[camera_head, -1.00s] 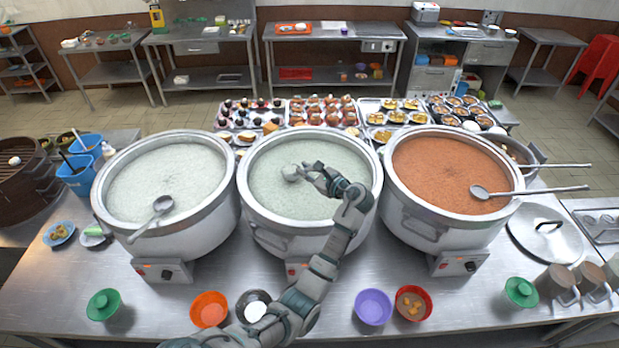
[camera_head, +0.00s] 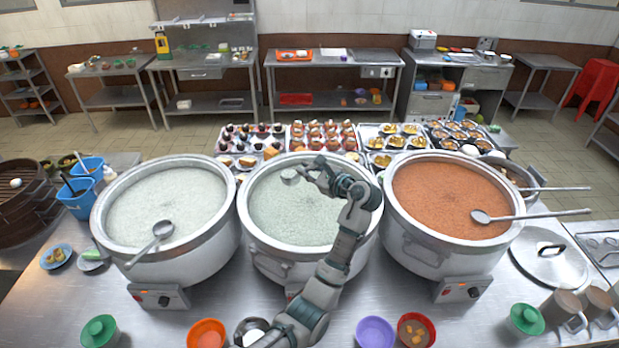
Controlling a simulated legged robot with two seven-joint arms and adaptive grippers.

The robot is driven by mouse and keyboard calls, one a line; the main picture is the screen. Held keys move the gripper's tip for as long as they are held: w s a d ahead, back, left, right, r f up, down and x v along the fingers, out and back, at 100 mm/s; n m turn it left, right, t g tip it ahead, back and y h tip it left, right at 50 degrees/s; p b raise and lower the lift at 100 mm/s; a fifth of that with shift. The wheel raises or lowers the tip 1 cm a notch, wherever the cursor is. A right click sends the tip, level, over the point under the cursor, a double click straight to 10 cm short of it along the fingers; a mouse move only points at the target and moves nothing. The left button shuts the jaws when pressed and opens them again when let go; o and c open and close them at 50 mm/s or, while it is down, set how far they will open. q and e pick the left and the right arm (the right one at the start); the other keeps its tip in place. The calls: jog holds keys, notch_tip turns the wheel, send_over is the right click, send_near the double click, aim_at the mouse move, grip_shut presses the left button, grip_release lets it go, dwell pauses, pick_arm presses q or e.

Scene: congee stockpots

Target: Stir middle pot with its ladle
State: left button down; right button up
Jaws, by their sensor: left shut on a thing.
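The middle pot (camera_head: 292,262) is a large silver stockpot filled with pale congee (camera_head: 300,215). My left gripper (camera_head: 312,172) is over the back part of this pot and is shut on the ladle. The ladle (camera_head: 290,177) shows only its round metal head, at the left of the fingers near the back of the congee. Most of its handle is hidden by the gripper, and I cannot tell how deep the head sits. My left arm crosses the pot's front right rim. My right gripper is not in view.
The left pot (camera_head: 170,275) holds pale congee and a ladle (camera_head: 155,240). The right pot (camera_head: 450,262) holds orange-brown food, with a ladle (camera_head: 520,215) sticking out right. Orange (camera_head: 207,335) and purple (camera_head: 375,332) bowls stand in front. Food trays (camera_head: 320,137) are behind.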

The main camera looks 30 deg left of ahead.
pick_arm(q)
jog(key=shift+a+r, duration=0.1)
jog(key=shift+r, duration=0.1)
jog(key=shift+d+t+y+b, duration=0.3)
jog(key=shift+d+y+b, duration=0.2)
jog(key=shift+b, duration=0.1)
jog(key=shift+a+n+y+b, duration=0.2)
jog(key=shift+n+y+b, duration=0.1)
jog(key=shift+y+b, duration=0.1)
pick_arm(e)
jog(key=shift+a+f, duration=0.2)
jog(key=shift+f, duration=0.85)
pick_arm(q)
jog(key=shift+a, duration=0.15)
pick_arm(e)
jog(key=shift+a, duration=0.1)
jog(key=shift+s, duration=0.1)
